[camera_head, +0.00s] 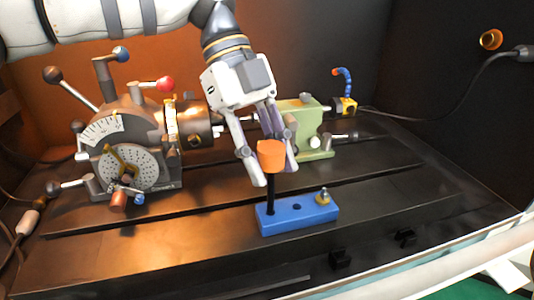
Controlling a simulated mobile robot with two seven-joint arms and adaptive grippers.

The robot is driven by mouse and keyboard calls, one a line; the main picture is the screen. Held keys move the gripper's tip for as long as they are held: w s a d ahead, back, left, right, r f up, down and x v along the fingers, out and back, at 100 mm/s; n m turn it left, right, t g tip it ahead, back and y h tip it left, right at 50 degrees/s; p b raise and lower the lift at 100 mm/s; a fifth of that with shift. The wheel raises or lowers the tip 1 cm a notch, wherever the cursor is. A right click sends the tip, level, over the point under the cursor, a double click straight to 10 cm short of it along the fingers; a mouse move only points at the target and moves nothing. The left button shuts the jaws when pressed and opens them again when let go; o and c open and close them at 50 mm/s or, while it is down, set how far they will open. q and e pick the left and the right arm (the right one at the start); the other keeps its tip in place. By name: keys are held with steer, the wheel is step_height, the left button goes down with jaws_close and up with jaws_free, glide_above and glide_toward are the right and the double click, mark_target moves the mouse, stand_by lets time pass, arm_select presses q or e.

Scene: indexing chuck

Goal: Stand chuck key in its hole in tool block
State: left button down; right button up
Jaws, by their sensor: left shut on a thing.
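The chuck key, which I take to be the tool with the orange head (271,154) and dark shaft, stands roughly upright above the left end of the blue tool block (312,218). Its shaft reaches down to the block's top; whether the tip is inside a hole cannot be told. My left gripper (272,172) comes down from above with its fingers around the orange head and is shut on it. A dark open hole (297,207) shows in the middle of the block. A small brass piece (324,196) stands at its right end. My right gripper is not in view.
The indexing head (130,150) with its dial, levers and coloured knobs stands at the left, its chuck (190,125) facing right. A green tailstock (312,135) stands behind the gripper. The slotted dark table (400,200) is clear right of the block.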

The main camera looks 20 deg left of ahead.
arm_select(q)
steer(key=shift+f, duration=1.1)
steer(key=c, duration=1.1)
jaws_free()
step_height(320, 180, up, 10)
steer(key=shift+f, duration=0.1)
